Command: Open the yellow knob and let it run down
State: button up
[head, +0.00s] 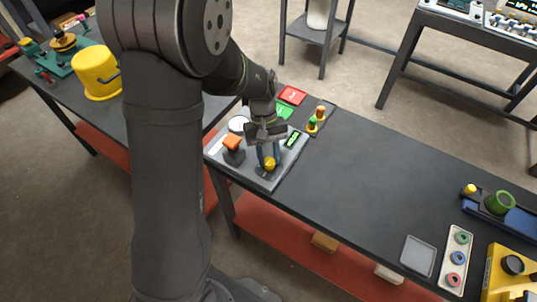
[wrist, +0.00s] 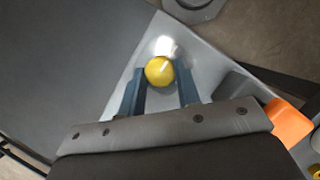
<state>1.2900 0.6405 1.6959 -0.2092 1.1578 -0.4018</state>
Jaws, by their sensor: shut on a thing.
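The yellow knob (head: 269,162) stands near the front corner of a grey panel (head: 217,151) on the dark bench. In the wrist view the round yellow knob (wrist: 159,71) sits between my gripper's two blue fingers. My gripper (head: 268,156) reaches down over the panel and is shut on the yellow knob.
An orange block-shaped part (head: 232,142) on a dark base stands left of my gripper on the panel. A green display (head: 292,140) is to the right. Red and green tiles (head: 293,95) lie behind.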

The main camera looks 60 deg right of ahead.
jog(key=o, duration=0.9)
jog(key=shift+o, duration=0.2)
jog(key=shift+r, duration=0.15)
jog(key=v, duration=1.7)
jog(key=shift+d, duration=0.15)
jog(key=x, duration=1.7)
